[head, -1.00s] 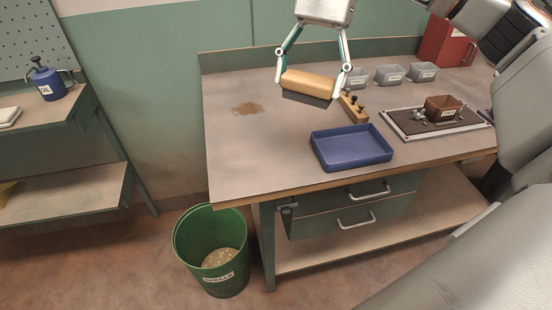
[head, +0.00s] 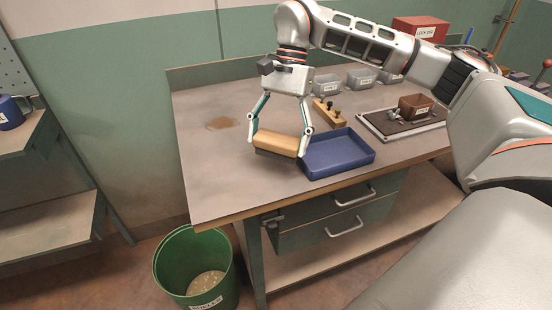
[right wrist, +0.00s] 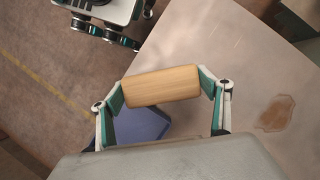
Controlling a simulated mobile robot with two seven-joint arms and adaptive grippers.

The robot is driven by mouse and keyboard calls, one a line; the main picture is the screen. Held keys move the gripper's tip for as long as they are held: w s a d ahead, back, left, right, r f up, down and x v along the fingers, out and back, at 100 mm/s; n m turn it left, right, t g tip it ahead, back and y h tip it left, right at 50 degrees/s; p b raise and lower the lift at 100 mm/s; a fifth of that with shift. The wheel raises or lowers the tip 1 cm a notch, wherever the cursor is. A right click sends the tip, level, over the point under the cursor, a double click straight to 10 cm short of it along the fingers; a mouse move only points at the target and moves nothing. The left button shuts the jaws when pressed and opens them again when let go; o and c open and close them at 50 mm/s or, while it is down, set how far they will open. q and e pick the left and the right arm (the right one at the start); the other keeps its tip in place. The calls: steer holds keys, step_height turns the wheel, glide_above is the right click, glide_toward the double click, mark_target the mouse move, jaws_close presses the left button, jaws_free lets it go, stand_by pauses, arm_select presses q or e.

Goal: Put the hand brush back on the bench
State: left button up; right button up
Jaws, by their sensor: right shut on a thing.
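The hand brush (head: 276,144) has a tan wooden back and dark bristles below. My right gripper (head: 278,147) is shut on it, one finger at each end. The brush is over the bench (head: 215,165), just left of the blue tray (head: 337,166); I cannot tell whether its bristles touch the top. In the right wrist view the brush (right wrist: 161,87) lies level between the fingers, partly covering the tray (right wrist: 140,126). What looks like my left gripper (right wrist: 112,30) shows at the top left of that view, its fingers unclear.
A brown stain (head: 221,123) marks the bench top. A wooden block with knobs (head: 327,113), grey bins (head: 360,79) and a brown hopper (head: 415,106) on a tray stand behind and right. A green bucket (head: 192,262) is on the floor. The bench's left front is clear.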

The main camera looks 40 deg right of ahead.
mark_target(277, 158)
steer(key=shift+f, duration=0.6)
step_height(277, 158, down, 4)
steer(key=shift+b, duration=0.3)
steer(key=shift+f, duration=0.1)
steer(key=shift+f, duration=0.1)
steer(key=o, duration=0.7)
steer(key=p+v, duration=0.2)
steer(key=v, duration=1)
